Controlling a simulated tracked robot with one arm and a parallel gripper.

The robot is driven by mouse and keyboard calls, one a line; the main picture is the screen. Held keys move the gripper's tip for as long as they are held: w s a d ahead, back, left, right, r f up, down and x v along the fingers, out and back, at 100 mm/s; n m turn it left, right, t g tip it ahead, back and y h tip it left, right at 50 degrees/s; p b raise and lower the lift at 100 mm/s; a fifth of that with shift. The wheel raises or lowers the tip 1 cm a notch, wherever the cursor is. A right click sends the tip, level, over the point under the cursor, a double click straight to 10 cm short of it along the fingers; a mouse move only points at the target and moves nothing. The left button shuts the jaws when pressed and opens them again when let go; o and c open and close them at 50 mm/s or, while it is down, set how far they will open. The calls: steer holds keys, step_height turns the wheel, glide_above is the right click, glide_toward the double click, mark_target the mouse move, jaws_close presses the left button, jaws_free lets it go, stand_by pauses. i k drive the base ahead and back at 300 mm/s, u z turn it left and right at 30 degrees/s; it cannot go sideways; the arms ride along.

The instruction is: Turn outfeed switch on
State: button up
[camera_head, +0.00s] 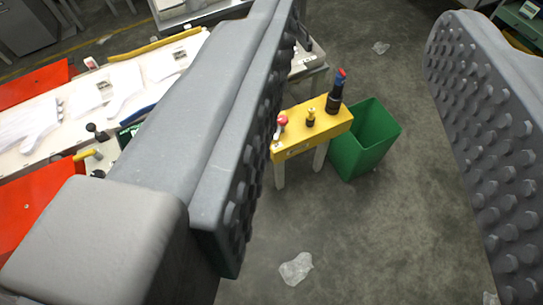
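My gripper (350,165) fills much of the head camera view. Its two grey, studded fingers stand wide apart with nothing between them. A yellow panel on legs (322,137) shows beyond the gap, right of the left finger. On it stand a red knob (282,120), a small yellow-and-black knob (310,118) and a taller dark blue and black handle with a red tip (336,92). The left finger partly hides the panel's left end. I cannot tell which of these is the outfeed switch, or its setting. The gripper is apart from all of them.
A green bin (366,145) stands right beside the yellow panel. A white worktable (60,118) with pale glove shapes and red panels (35,85) lies at the left. Clear plastic scraps (296,268) lie on the open grey floor (400,230).

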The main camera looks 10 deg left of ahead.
mark_target(283, 120)
steer(key=u, duration=0.6)
steer(key=i, duration=1.2)
steer(key=z, duration=0.6)
